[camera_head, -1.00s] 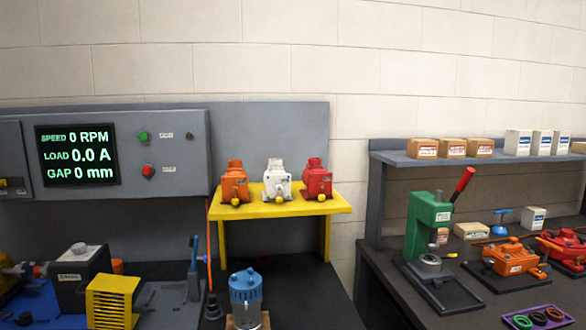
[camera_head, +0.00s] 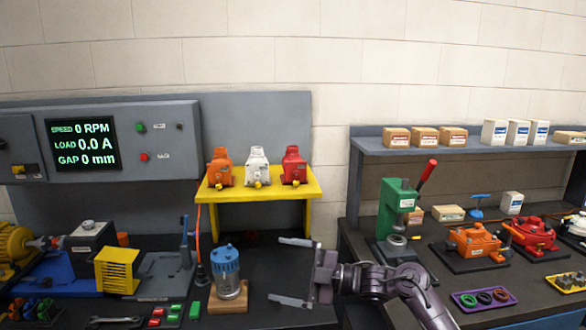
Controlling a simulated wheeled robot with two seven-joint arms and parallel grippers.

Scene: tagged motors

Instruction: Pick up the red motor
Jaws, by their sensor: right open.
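The red motor (camera_head: 294,167) stands upright at the right end of the yellow shelf (camera_head: 314,187), with a yellow knob at its front. A white motor (camera_head: 257,168) and an orange motor (camera_head: 220,168) stand to its left on the same shelf. My right gripper (camera_head: 291,270) comes in from the lower right. Its two fingers are spread apart and point left, with nothing between them. It is below the shelf in the picture, over the dark bench. My left gripper is not in view.
A blue-topped motor (camera_head: 228,272) on a wooden block stands left of my right gripper. A green press (camera_head: 396,212) with a red lever stands on the right bench. A grey panel with a display (camera_head: 82,144) stands at the back left. Small boxes line the right shelf (camera_head: 372,149).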

